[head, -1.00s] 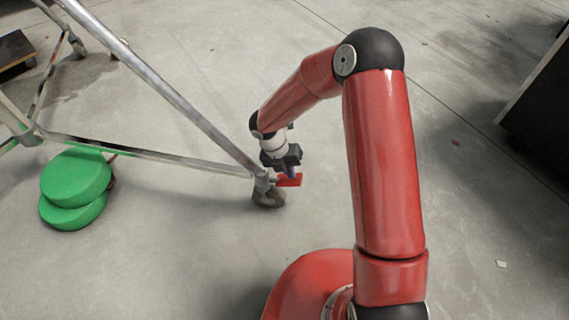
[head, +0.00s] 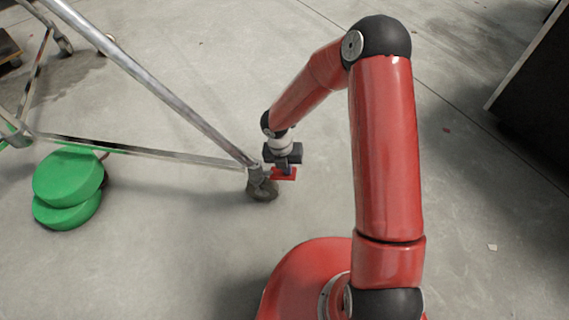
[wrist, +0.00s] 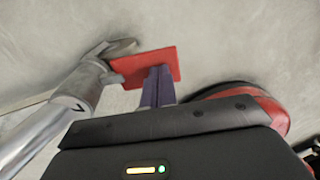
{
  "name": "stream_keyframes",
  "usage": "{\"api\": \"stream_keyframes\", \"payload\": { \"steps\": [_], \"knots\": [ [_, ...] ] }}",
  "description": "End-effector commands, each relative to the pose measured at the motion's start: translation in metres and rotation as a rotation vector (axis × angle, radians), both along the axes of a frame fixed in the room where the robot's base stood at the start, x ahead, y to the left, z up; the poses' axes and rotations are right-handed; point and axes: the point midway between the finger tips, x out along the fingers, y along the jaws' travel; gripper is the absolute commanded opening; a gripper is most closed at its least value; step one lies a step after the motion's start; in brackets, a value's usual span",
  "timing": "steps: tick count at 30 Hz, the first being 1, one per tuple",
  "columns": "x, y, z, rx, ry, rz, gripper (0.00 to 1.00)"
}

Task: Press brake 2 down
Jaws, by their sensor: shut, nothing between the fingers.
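The brake is a flat red pedal (head: 284,175) on the caster wheel (head: 262,188) at the near corner of the metal frame. In the wrist view the red pedal (wrist: 147,64) sticks out from the caster's metal leg (wrist: 82,88). My gripper (head: 286,170) is directly over the pedal, pointing down. In the wrist view its two dark fingers (wrist: 158,74) are together with nothing between them, and their tips overlap the pedal. I cannot tell whether they touch it. No number shows on the brake.
The truck's metal tubes (head: 150,80) run up and left from the caster. Green round pads (head: 68,178) sit at the left near the lower bar. A dark cabinet (head: 535,95) stands at the right edge. The concrete floor around the caster is otherwise clear.

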Motion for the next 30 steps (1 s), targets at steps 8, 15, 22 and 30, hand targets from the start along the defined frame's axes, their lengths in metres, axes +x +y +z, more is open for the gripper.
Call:
{"api": "stream_keyframes", "payload": {
  "steps": [8,15,22,30],
  "knots": [
    [-0.002,-0.011,-0.017,0.223,-0.032,-0.005,0.0],
    [-0.003,-0.012,-0.032,0.291,-0.044,0.002,0.0],
    [-0.002,-0.013,-0.041,0.291,-0.045,0.001,0.0],
    [-0.002,-0.014,-0.045,0.29,-0.045,0.001,0.0]
  ]
}}
